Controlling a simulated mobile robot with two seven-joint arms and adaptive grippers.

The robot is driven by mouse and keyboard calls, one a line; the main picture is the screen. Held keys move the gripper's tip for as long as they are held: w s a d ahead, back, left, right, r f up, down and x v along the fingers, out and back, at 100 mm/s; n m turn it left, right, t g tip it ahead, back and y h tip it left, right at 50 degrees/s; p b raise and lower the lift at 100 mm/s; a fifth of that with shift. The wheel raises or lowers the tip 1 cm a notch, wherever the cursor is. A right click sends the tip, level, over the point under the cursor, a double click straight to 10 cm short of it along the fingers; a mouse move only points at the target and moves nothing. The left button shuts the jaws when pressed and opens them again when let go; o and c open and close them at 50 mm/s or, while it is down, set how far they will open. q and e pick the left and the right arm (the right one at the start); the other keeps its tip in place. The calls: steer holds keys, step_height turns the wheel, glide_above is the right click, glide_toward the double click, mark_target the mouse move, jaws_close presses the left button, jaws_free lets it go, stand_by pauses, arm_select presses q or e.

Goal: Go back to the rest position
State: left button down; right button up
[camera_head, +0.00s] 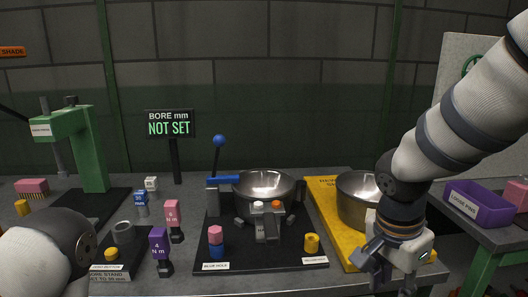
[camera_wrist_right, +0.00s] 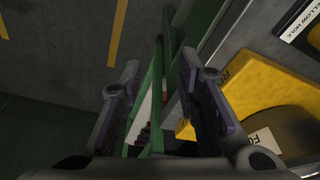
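My right arm comes in from the right in the head view. Its gripper (camera_head: 388,276) hangs low at the table's front edge, in front of the steel pot (camera_head: 357,199) on the yellow mat (camera_head: 331,218). In the right wrist view the two fingers of this gripper (camera_wrist_right: 158,78) stand apart with nothing held between them. Green bars and the floor show beyond them. My left arm (camera_head: 45,252) shows only as a rounded link at the lower left. The left gripper is outside the frames.
A steel bowl (camera_head: 264,186) sits in a fixture on the black board (camera_head: 290,258). A green press (camera_head: 85,150) stands at the left, with several tools and blocks near it. A purple bin (camera_head: 480,209) is on the right table. A "NOT SET" sign (camera_head: 170,124) stands behind.

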steer(key=s+a+f+n+g+y, duration=0.1)
steer(key=s+f+n+y, duration=0.15)
steer(key=s+f, duration=0.55)
steer(key=s+a+f+n+g+y, duration=0.15)
steer(key=s+f+n, duration=0.25)
steer(key=f, duration=0.8)
steer(key=s+d+f+n+h, duration=0.1)
steer(key=s+f+n, duration=0.2)
steer(key=s, duration=0.5)
steer(key=s+d+f+n, duration=0.2)
steer(key=s+f+n, duration=0.1)
steer(key=s, duration=0.6)
steer(key=shift+s+f+h, duration=0.15)
steer(key=shift+h, duration=0.25)
